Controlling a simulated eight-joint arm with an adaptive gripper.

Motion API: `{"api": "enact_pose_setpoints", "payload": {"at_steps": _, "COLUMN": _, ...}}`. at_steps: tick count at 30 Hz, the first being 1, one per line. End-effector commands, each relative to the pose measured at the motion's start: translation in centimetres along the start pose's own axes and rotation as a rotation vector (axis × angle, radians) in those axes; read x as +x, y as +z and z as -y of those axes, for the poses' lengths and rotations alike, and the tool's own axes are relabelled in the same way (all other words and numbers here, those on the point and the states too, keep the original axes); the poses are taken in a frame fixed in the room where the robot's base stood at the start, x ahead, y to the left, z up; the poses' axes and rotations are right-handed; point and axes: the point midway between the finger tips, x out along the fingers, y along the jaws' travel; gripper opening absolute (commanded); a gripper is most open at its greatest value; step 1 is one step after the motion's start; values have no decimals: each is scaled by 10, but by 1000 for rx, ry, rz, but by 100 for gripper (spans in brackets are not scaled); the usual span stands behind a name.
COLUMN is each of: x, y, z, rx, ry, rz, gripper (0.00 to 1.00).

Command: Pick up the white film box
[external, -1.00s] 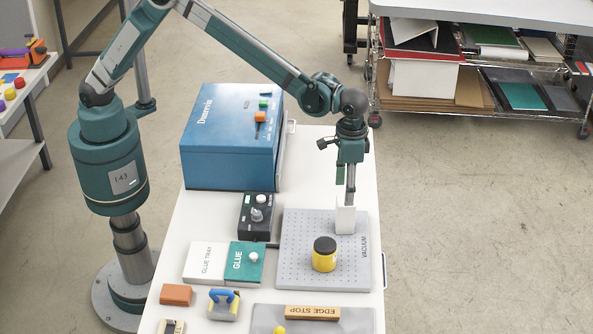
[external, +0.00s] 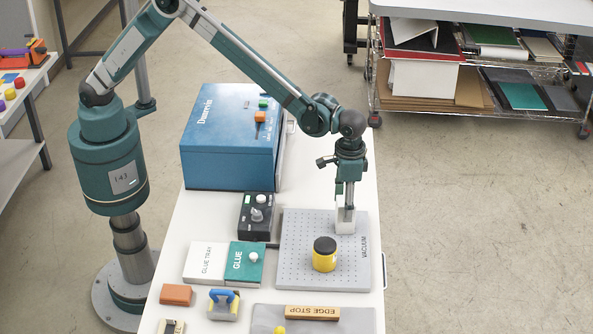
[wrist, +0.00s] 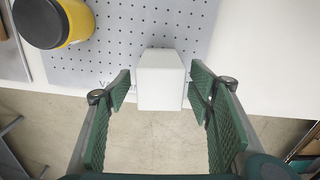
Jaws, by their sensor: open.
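The white film box (external: 345,222) stands upright near the right edge of the grey perforated vacuum plate (external: 293,262). In the wrist view the box (wrist: 162,85) shows its pale top between the fingers. My gripper (external: 345,206) is over the box in the external view, its fingers pointing down and reaching the box's upper part. In the wrist view my gripper (wrist: 163,88) is open, with one green-padded finger on each side of the box and a gap visible on both sides. The box's lower part is partly hidden.
A yellow jar with a black lid (external: 324,254) stands on the plate, left of and nearer than the box. The table's right edge is close.

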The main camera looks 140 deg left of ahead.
Motion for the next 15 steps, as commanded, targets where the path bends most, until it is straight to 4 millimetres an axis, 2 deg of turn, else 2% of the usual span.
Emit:
{"api": "enact_pose_setpoints", "payload": {"at_steps": 6, "x": 14, "y": 0, "z": 0, "rx": 0, "ry": 0, "rz": 0, "gripper": 52}}
{"api": "enact_pose_setpoints", "payload": {"at_steps": 15, "x": 15, "y": 0, "z": 0, "rx": 0, "ry": 0, "rz": 0, "gripper": 52}}
